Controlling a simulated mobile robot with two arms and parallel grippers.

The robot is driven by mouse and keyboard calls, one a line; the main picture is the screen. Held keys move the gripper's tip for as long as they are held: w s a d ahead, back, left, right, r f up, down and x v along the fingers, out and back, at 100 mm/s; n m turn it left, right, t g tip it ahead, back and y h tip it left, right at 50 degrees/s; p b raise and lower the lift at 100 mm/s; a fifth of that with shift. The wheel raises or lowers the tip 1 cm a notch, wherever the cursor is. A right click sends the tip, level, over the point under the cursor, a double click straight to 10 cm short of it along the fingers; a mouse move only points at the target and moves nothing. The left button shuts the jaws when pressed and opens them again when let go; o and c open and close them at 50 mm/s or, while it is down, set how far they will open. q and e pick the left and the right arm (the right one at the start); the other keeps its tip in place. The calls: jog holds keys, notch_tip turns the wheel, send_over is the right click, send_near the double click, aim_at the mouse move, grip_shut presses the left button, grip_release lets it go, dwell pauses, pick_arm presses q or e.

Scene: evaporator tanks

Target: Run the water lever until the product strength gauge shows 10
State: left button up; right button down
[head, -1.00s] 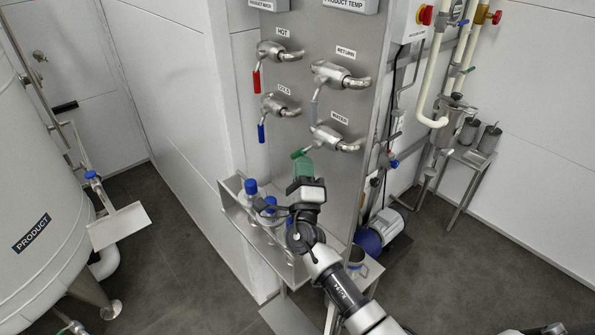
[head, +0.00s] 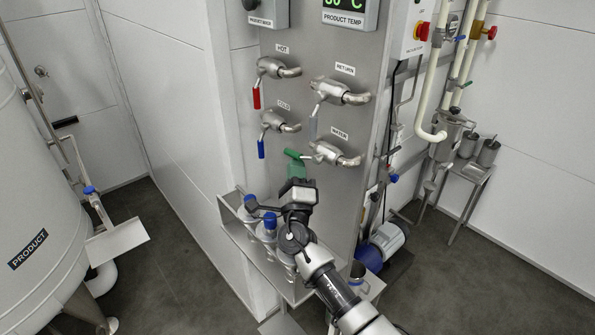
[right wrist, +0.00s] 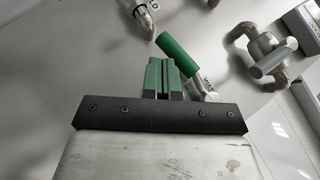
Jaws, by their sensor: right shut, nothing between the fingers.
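The WATER valve (head: 335,154) is on the steel panel, bottom right of the valve group. Its lever has a green handle (head: 294,154) pointing left and slightly up; it also shows in the right wrist view (right wrist: 177,50). My right gripper (head: 297,171) is shut and empty just below the handle. In the right wrist view its green fingertips (right wrist: 161,75) are close beside the handle; I cannot tell whether they touch. The PRODUCT BRIX gauge (head: 262,14) is cut off at the top edge, and its reading is hidden. My left gripper is out of view.
HOT, with a red lever (head: 256,98), COLD, with a blue lever (head: 261,149), and the RETURN valve (head: 335,91) are close by. A shelf (head: 237,228) with blue-capped bottles is below. The PRODUCT TEMP display (head: 345,14) is partly cut off. The PRODUCT tank (head: 35,200) stands left.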

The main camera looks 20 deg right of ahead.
jog(key=shift+w+a+r, duration=0.1)
dwell(0.4)
jog(key=s+a+f+b, duration=0.1)
jog(key=s+a, duration=0.1)
jog(key=s, duration=0.5)
jog(key=s+a+f+b, duration=0.1)
jog(key=s+a+b, duration=0.1)
jog(key=s, duration=0.6)
jog(key=shift+s+a+f, duration=0.25)
jog(key=shift+s+a, duration=0.05)
jog(key=shift+a, duration=0.4)
jog(key=c, duration=1.8)
grip_release()
dwell(0.6)
